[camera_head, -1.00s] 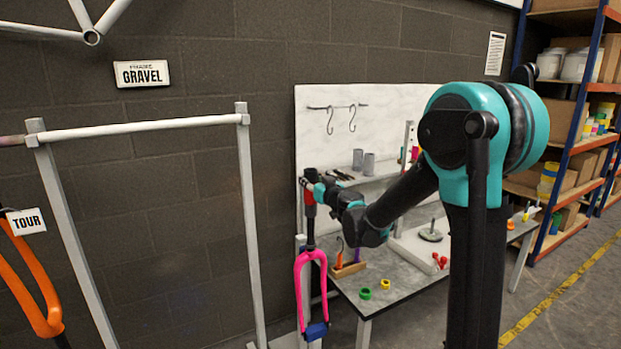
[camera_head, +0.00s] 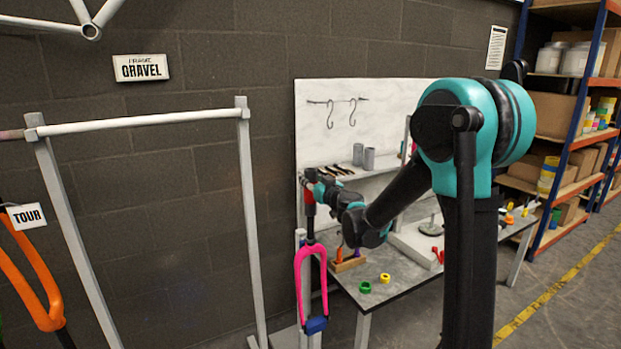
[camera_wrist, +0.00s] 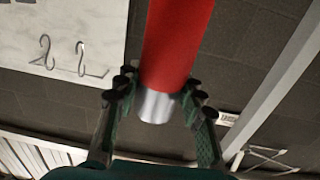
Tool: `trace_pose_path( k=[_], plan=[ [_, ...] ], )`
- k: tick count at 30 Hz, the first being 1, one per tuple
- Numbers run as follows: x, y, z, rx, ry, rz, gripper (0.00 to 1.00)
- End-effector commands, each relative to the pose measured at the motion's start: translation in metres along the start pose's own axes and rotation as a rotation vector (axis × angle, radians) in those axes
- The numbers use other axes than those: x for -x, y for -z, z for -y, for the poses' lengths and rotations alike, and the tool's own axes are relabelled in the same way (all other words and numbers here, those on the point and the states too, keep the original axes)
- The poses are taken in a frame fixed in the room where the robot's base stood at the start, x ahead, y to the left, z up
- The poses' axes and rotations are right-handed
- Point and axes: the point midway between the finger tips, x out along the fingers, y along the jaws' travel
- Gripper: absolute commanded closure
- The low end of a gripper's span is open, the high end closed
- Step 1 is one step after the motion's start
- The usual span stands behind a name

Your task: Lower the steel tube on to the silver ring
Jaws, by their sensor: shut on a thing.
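My gripper (camera_wrist: 163,92) is shut on a tube with a red length and a bare silver end (camera_wrist: 157,107), which I take as the steel tube. Its fingers lie on both sides of it. In the head view my gripper (camera_head: 313,184) is small and partly hidden by my arm. The red length (camera_head: 309,198) is upright there, in line above a black stem and a pink fork (camera_head: 299,262). I cannot tell whether red part and stem touch. I cannot make out the silver ring in either view.
A grey workbench (camera_head: 395,292) holds a green ring (camera_head: 365,287), a yellow ring (camera_head: 385,278) and a wooden block (camera_head: 348,263). Grey cups (camera_head: 369,158) stand on the shelf behind. A pale frame stand (camera_head: 253,215) is left of the fork. Shelving (camera_head: 570,160) is far right.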

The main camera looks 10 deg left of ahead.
Motion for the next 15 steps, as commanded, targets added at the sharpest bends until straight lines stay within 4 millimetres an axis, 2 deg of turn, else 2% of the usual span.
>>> trace_pose_path(
  k=[15],
  plan=[
    [0.0, -0.018, 0.0, 0.0, 0.0, 0.0, 1.0]
  ],
)
